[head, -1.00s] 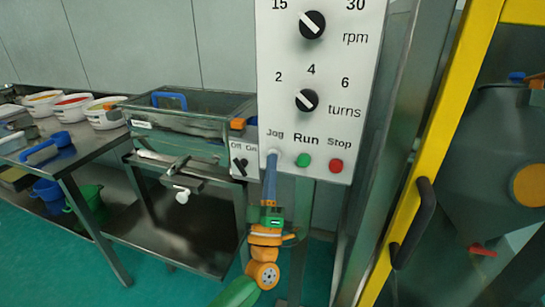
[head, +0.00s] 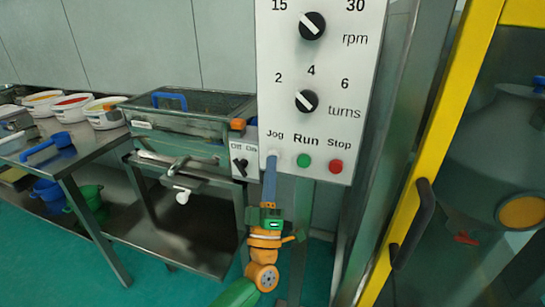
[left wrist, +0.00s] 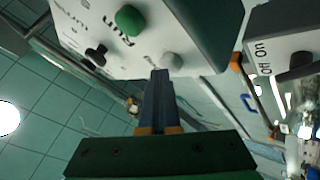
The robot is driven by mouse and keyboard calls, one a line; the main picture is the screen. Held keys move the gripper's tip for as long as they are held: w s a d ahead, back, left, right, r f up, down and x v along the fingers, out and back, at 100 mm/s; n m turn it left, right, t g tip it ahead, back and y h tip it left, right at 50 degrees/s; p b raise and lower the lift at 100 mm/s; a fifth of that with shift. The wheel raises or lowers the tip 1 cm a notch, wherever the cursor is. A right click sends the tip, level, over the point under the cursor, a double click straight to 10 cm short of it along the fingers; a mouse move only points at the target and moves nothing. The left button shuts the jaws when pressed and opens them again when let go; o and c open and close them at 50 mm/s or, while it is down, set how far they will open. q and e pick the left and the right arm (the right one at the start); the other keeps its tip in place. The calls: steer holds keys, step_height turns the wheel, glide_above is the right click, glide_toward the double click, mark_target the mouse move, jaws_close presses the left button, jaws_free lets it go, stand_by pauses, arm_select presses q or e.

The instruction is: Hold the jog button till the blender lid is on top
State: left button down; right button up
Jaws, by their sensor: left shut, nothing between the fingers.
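The white control panel (head: 330,120) fills the upper middle of the head view, with the Jog button (head: 272,156) at its lower left. My left gripper (head: 271,163) is shut, its blue fingers pointing up with their tips at the Jog button and partly covering it. In the left wrist view the fingertips (left wrist: 160,74) meet the pale Jog button (left wrist: 172,62); how far it is pressed cannot be told. The grey blender vessel (head: 490,150) is at the right, cut off by the frame. It shows a blue part (head: 538,84) at upper right and an orange disc (head: 523,212) low down.
The green Run button (head: 304,160) and red Stop button (head: 336,166) sit just right of Jog. An Off/On switch box (head: 241,165) is close on the left. A yellow guard frame (head: 430,150) with a black handle stands before the blender. A steel sieve bench and bowls are left.

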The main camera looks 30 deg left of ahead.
arm_select(q)
steer(key=shift+s+d+p, duration=0.15)
steer(key=shift+s+p, duration=0.15)
steer(key=shift+s, duration=0.35)
steer(key=s+p, duration=0.1)
steer(key=s, duration=0.1)
steer(key=s+d+p, duration=0.1)
steer(key=s, duration=0.2)
steer(key=shift+d, duration=0.1)
steer(key=shift+w+f, duration=0.1)
stand_by(0.6)
